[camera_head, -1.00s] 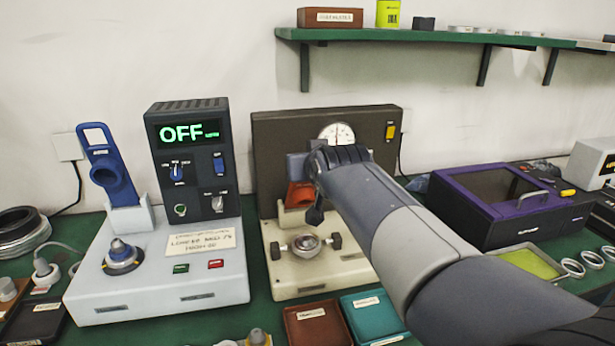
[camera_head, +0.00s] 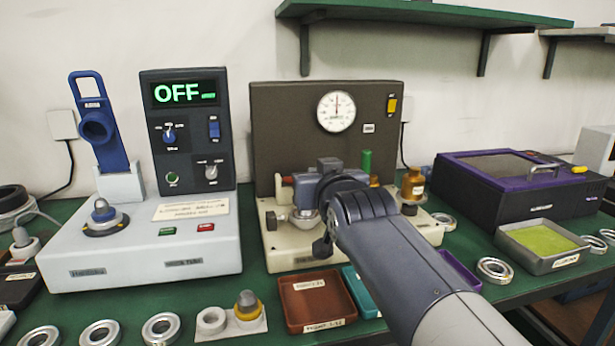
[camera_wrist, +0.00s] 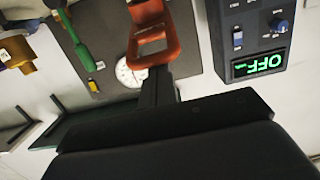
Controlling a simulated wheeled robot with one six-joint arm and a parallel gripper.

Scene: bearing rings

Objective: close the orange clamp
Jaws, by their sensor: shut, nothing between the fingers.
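The orange clamp (camera_wrist: 152,35) shows at the top of the wrist view as an orange looped frame with an opening in it. My gripper (camera_wrist: 157,78) is shut and empty, its dark fingers pointing at the clamp's loop and overlapping its lower edge in the picture. I cannot tell whether they touch. In the head view my gripper and wrist are in front of the cream test fixture (camera_head: 290,262) and hide most of the clamp. A small red-orange piece (camera_head: 287,179) shows left of the gripper. How far the clamp is closed cannot be seen.
A dial gauge (camera_head: 336,111) sits on the fixture's dark back panel. A green-handled part (camera_head: 367,161) and a brass part (camera_head: 413,183) stand right of my gripper. The grey heater unit reading OFF (camera_head: 185,95) is at left. Brown tray (camera_head: 310,318) and several rings lie in front.

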